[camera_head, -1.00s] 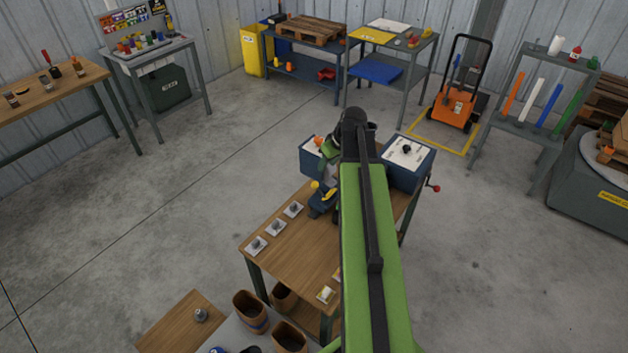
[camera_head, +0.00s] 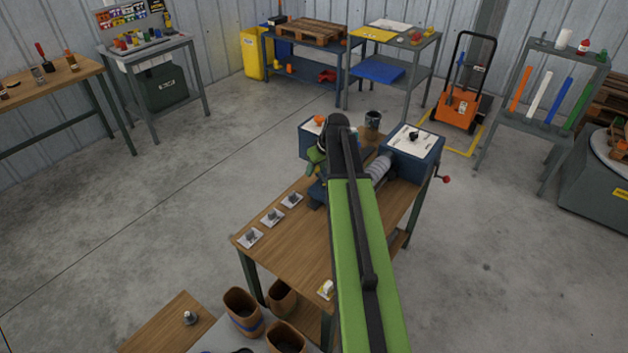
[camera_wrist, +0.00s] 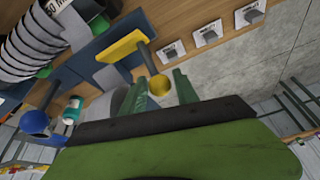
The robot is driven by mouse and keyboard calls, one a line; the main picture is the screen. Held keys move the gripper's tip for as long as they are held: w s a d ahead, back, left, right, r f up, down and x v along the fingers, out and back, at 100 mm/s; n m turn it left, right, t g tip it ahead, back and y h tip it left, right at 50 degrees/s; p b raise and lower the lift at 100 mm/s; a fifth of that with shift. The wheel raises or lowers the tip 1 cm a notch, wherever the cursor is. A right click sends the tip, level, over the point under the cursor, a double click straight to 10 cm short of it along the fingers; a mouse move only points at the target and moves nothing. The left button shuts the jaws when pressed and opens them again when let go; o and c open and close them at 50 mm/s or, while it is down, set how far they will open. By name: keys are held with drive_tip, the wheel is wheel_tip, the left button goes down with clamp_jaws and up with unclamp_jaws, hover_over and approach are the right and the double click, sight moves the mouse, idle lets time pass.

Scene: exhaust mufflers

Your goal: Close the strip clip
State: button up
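In the wrist view a yellow lever plate (camera_wrist: 122,46) carries a dark rod that ends in a yellow ball knob (camera_wrist: 160,85). It sits beside a blue base and a grey band; I cannot tell for sure which part is the strip clip. My gripper (camera_wrist: 161,74) shows two green fingers, spread apart, with the yellow knob between them in the picture. I see no finger pressed on the knob, and depth is unclear. In the head view my arm hides the lever and the gripper's fingertips.
A ribbed grey hose (camera_wrist: 35,45) and a blue ball handle (camera_wrist: 34,121) lie left in the wrist view. Several small cards with grey parts (camera_head: 271,217) line the left edge of the wooden bench (camera_head: 290,250). A blue box (camera_head: 418,150) stands at its far right.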

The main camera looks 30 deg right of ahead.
drive_tip(key=shift+f, duration=0.15)
clamp_jaws()
idle(1.0)
